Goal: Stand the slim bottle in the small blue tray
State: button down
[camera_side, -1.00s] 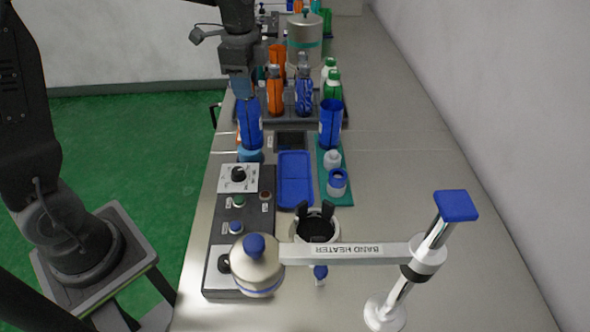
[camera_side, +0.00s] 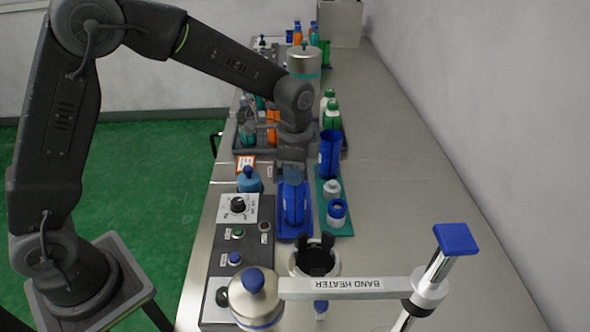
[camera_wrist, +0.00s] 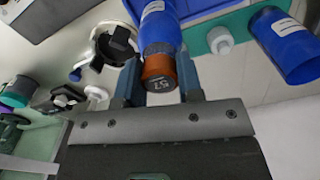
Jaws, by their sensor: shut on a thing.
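The slim bottle (camera_side: 294,204) is blue and upright, below my gripper (camera_side: 292,174) and over the small blue tray (camera_side: 283,236). In the wrist view, my gripper (camera_wrist: 159,84) is shut on the slim bottle (camera_wrist: 159,32), whose brown-orange cap end (camera_wrist: 158,72) shows between the fingers. I cannot tell whether its base touches the tray floor. The bottle and my arm hide much of the tray's far part in the side view. The tray's blue edge (camera_wrist: 205,10) shows behind the bottle in the wrist view.
A teal mat (camera_side: 340,228) right of the tray holds a blue open cup (camera_side: 330,150), a white cap and a white-and-blue jar (camera_side: 337,212). The control box (camera_side: 222,260) stands left, the band heater (camera_side: 345,287) in front. The bench at right is clear.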

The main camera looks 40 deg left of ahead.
jog(key=shift+f, duration=0.35)
jog(key=c, duration=0.8)
grip_release()
notch_tip(320, 180, up, 12)
jog(key=shift+r, duration=0.2)
